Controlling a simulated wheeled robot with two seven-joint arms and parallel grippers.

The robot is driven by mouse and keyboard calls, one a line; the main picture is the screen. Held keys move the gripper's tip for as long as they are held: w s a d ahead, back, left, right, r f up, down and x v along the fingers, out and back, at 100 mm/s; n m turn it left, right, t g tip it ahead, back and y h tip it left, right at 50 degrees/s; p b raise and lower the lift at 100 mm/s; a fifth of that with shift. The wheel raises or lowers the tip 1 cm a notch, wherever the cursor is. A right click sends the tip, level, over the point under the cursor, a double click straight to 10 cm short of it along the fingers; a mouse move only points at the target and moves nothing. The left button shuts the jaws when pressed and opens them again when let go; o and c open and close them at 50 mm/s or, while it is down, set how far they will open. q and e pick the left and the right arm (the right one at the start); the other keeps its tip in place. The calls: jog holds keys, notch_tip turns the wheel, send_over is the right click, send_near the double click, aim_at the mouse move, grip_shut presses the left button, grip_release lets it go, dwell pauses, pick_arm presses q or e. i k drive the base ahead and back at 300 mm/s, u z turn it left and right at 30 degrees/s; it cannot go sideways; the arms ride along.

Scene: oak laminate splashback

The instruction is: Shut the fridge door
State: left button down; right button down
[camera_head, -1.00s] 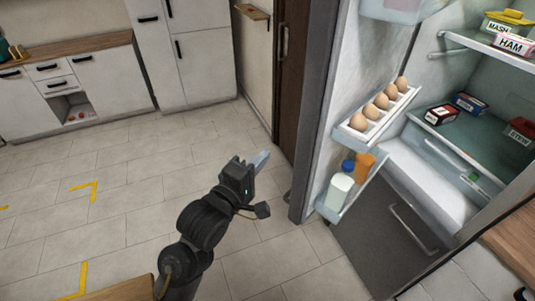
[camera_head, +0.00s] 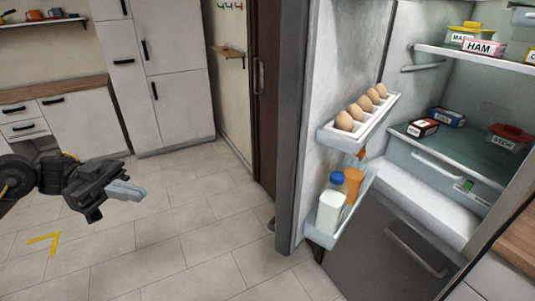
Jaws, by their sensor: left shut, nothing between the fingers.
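The fridge door (camera_head: 342,72) stands wide open at the centre right, with its inner side and racks showing. Its upper rack holds several eggs (camera_head: 345,120), and its lower rack (camera_head: 318,236) holds a milk bottle (camera_head: 330,212) with a blue cap and an orange bottle (camera_head: 353,184). The open fridge (camera_head: 385,262) is on the right. My left gripper (camera_head: 138,192) is shut and empty, over the floor at the left, well apart from the door. My right gripper is not in view.
Fridge shelves hold a HAM box (camera_head: 484,48), small cartons (camera_head: 422,128) and a STEW tub (camera_head: 508,137). White cabinets (camera_head: 180,110) line the back left. A brown door (camera_head: 265,120) stands behind the fridge door. The tiled floor (camera_head: 190,245) between is clear.

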aim_at(332, 52)
jog(key=u, duration=0.5)
jog(key=i, duration=0.65)
jog(key=z, duration=1.3)
